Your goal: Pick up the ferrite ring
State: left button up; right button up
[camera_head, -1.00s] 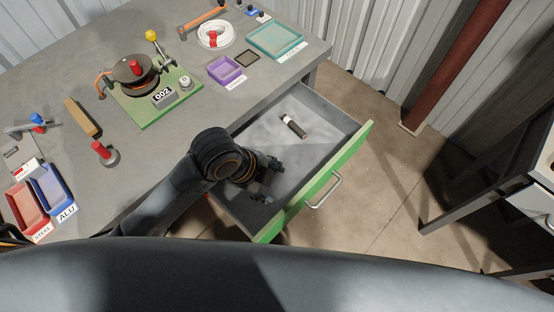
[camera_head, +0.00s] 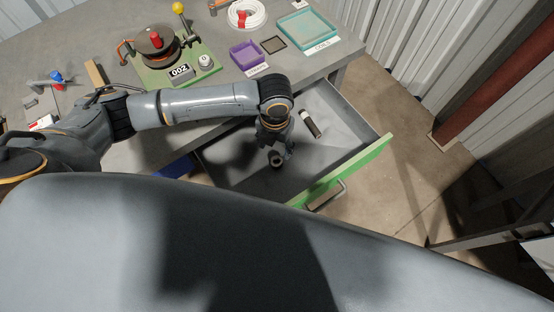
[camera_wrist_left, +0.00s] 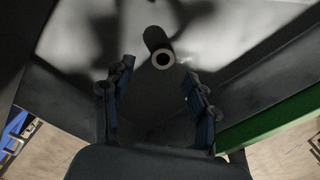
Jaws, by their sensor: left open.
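A short dark cylinder with a pale ring-shaped end and a dark hole, which looks like the ferrite ring (camera_wrist_left: 155,40), shows in the left wrist view, ahead of and between the fingertips. My right gripper is not in view.
The grey drawer with its green front (camera_head: 350,170) encloses the gripper with walls. A black and white cylinder (camera_head: 310,123) lies farther back inside. On the table stand a purple tray (camera_head: 248,54), a teal tray (camera_head: 307,30) and a green-based device (camera_head: 170,62).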

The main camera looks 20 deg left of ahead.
aim_at(277, 162)
pick_arm(q)
jog(key=shift+s+d+f+p, duration=0.15)
jog(key=shift+f+p, duration=0.1)
jog(key=shift+f, duration=1.45)
jog(key=shift+w+d+f+p, duration=0.1)
jog(key=shift+d+f+p, duration=0.1)
jog(key=shift+f, duration=1.45)
jog(key=c, duration=1.1)
